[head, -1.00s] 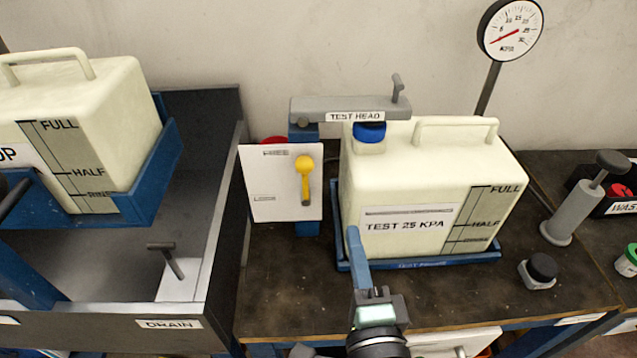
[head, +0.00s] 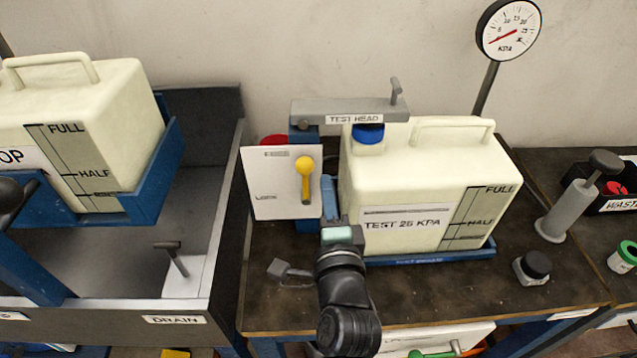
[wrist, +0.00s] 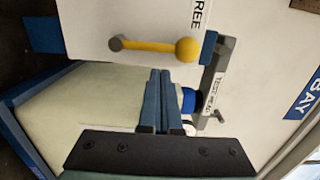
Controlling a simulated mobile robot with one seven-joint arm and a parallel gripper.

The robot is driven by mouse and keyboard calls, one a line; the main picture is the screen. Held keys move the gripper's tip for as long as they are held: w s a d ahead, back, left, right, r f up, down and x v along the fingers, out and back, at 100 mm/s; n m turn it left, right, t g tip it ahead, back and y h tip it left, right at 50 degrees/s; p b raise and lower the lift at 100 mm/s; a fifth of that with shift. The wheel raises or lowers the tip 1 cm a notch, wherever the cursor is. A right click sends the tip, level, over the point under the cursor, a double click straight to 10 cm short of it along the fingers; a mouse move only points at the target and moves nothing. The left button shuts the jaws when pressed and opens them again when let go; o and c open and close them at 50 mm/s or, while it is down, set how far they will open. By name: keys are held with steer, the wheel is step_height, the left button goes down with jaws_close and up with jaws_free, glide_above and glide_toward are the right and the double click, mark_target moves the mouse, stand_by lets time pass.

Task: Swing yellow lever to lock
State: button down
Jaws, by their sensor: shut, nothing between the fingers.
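The yellow lever (head: 305,178) is mounted on a white plate (head: 270,200) left of the test tank. Its ball end is up and its arm hangs down to a pivot. In the wrist view the lever (wrist: 158,47) lies across the picture, ball to the right, beyond my fingertips. My gripper (head: 328,185) is shut and empty, its blue fingers just right of the lever and apart from it. The fingers also show in the wrist view (wrist: 159,75). The test head (head: 350,110) lies over the tank's blue cap (head: 368,133).
The cream tank (head: 420,190) marked TEST 25 KPA stands close right of my gripper in a blue tray (head: 440,257). A drain basin (head: 110,310) with another tank (head: 90,130) is at left. A gauge (head: 509,30) stands behind. Bare bench (head: 270,300) lies in front of the plate.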

steer(key=shift+w+a, duration=0.15)
steer(key=shift+a, duration=0.55)
